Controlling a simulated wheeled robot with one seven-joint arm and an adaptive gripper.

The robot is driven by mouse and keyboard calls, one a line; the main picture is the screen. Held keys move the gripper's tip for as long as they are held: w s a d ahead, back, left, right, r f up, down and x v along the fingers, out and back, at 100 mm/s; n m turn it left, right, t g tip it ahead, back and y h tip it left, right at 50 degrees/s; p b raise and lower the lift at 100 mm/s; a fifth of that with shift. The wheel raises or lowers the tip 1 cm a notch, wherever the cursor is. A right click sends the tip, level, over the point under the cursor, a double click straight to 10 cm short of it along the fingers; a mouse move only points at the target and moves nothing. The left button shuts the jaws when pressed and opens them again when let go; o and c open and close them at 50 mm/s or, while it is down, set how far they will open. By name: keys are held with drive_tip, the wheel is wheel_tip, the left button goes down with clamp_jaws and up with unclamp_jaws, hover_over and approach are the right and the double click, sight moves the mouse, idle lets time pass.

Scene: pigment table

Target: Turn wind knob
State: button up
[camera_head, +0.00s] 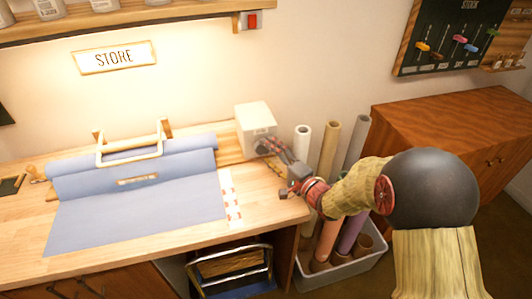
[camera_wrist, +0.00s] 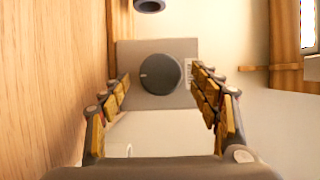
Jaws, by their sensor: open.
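The wind knob (camera_wrist: 160,74) is a round dark dial with a small pale mark at its left edge, on the face of a grey-white box. In the wrist view it lies straight ahead, between and beyond my open fingers (camera_wrist: 163,98). The box (camera_head: 256,127) stands at the back right of the wooden bench in the head view. My gripper (camera_head: 272,148) is at the box's right side, and it hides the knob there. I cannot tell whether the fingertips touch the box face; nothing shows between them but the knob and box.
A blue cloth (camera_head: 140,210) lies on the bench (camera_head: 270,205) left of the box, under a cream frame (camera_head: 132,146). A grey bin (camera_head: 345,274) of rolled tubes stands right of the bench, below my arm. A wooden cabinet (camera_head: 440,112) is farther right.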

drive_tip(key=shift+x, duration=0.95)
drive_tip(key=shift+c, duration=1.2)
drive_tip(key=c, duration=0.8)
drive_tip(key=shift+c, duration=0.5)
